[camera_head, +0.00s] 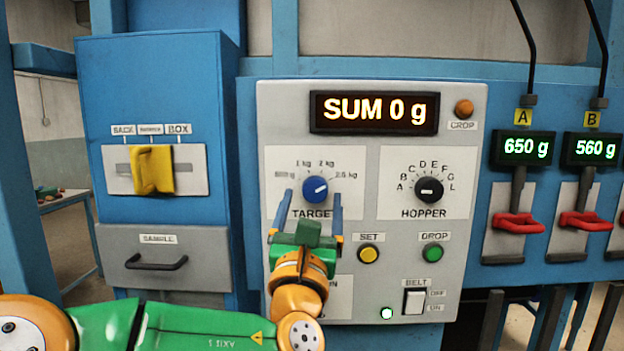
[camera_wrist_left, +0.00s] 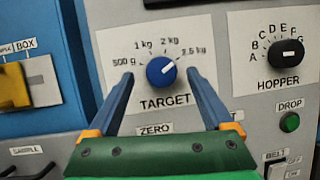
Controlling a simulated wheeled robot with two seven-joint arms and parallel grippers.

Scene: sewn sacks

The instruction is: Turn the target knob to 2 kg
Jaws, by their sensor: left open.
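The blue target knob (camera_head: 315,190) is on the grey control panel, above the word TARGET. It also shows in the left wrist view (camera_wrist_left: 160,71). Its dial reads 500 g, 1 kg, 2 kg and 2.5 kg from left to right. The white mark on the knob points up and right, seemingly nearer 2.5 kg than 2 kg. My left gripper (camera_head: 313,195) is open, with one blue finger on each side of the knob. Gaps show between the fingers and the knob in the left wrist view (camera_wrist_left: 160,74). My right gripper is not in view.
The hopper knob (camera_head: 429,190) is right of the target knob. The display (camera_head: 374,112) above reads SUM 0 g. The yellow SET button (camera_head: 368,254), green DROP button (camera_head: 432,253) and belt switch (camera_head: 414,301) are below. A yellow slider (camera_head: 152,169) and red handles (camera_head: 515,224) flank the panel.

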